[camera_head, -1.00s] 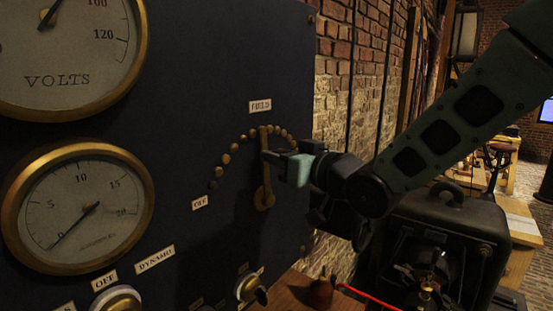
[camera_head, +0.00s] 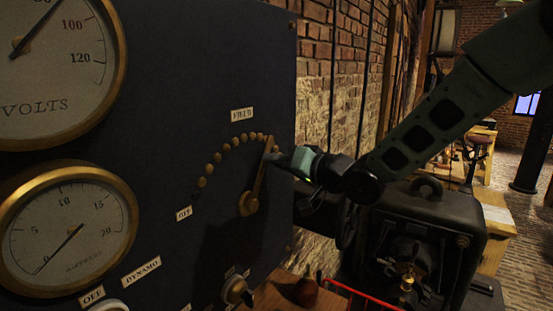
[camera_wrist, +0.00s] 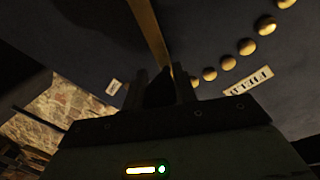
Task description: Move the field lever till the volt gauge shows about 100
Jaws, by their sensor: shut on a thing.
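The brass field lever (camera_head: 257,182) is on the dark panel under the FIELD label, tilted right of upright, its top near the right end of an arc of brass studs. My gripper (camera_head: 274,158) is shut on the lever's upper part. In the wrist view the lever (camera_wrist: 150,35) runs down to my gripper (camera_wrist: 160,90), whose fingers hide its end. The volt gauge (camera_head: 50,75) is at upper left, cut by the picture edges. Its needle points up and right, short of the 100 mark; its tip is out of view.
The ammeter (camera_head: 65,230) below has its needle near 0. Knobs with OFF and DYNAMO labels (camera_head: 141,271) are low on the panel. A black machine (camera_head: 425,230) stands right of the panel, below my arm. A brick wall (camera_head: 340,100) is behind.

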